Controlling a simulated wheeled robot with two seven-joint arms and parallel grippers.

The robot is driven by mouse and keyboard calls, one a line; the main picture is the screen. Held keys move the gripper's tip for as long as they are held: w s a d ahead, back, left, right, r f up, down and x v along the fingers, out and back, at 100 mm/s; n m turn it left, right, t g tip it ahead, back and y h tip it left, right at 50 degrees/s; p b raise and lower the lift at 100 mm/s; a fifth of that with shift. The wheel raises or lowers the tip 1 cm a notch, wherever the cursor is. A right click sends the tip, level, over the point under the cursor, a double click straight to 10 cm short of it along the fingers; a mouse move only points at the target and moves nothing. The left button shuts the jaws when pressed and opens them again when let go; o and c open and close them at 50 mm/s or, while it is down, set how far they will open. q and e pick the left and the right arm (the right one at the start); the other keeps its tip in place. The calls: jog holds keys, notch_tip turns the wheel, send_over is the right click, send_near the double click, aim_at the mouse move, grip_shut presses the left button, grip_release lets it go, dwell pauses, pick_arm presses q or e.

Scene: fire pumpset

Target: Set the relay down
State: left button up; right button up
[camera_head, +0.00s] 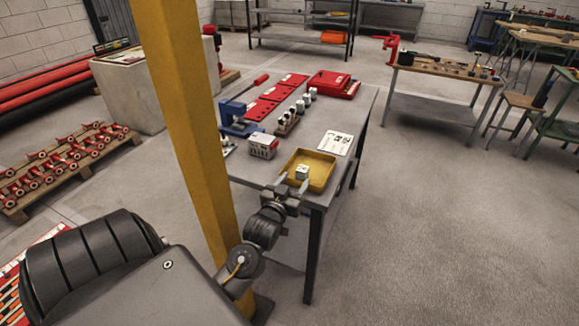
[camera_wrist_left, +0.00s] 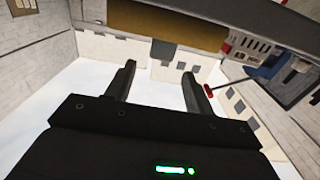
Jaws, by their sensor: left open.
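The relay (camera_head: 302,172) is a small pale block with a greenish mark on top. It is in the yellow tray (camera_head: 326,160), close to the tray's near side. My left gripper (camera_head: 295,181) is at the near edge of the tray, its fingers spread and pointing at the relay. In the left wrist view, which looks upside down, the open fingers (camera_wrist_left: 160,72) have a gap between them. A dark grey block, apparently the relay (camera_wrist_left: 163,51), shows just beyond the tips against the tray wall (camera_wrist_left: 120,22). Contact cannot be told. My right gripper is out of view.
The tray stands at the near right corner of a grey table (camera_head: 345,110). A printed sheet (camera_head: 335,143), a grey box (camera_head: 263,146), a blue tool (camera_head: 238,120) and red cases (camera_head: 333,83) share the table. A yellow post (camera_head: 185,110) rises left of my arm. Floor at right is clear.

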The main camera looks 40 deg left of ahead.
pick_arm(q)
jog(key=shift+v, duration=1.55)
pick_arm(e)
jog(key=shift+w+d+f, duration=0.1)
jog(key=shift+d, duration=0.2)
pick_arm(q)
jog(key=d+f+m+g+h, duration=0.15)
jog(key=d+f, duration=0.25)
jog(key=f, duration=0.4)
jog(key=d+f+m+g+h, duration=0.1)
jog(key=d+f+m+h, duration=0.15)
jog(key=d+f, duration=0.45)
jog(key=s+f+g+h, duration=0.1)
jog(key=s+f+g, duration=0.15)
jog(key=f, duration=0.65)
jog(key=s+f+g, duration=0.1)
jog(key=s+f, duration=0.2)
jog(key=f, duration=0.6)
jog(key=s+d+f+m+g, duration=0.15)
jog(key=s+f+g, duration=0.25)
jog(key=s+f, duration=0.9)
jog(key=s+f+g, duration=0.3)
jog(key=s+f, duration=0.2)
jog(key=s, duration=0.6)
jog(key=s+f+g, duration=0.2)
jog(key=s+f, duration=0.4)
jog(key=s, duration=0.5)
jog(key=shift+s+a+f+m+g, duration=0.15)
jog(key=shift+s+a+m+g, duration=0.2)
jog(key=shift+m+g, duration=0.1)
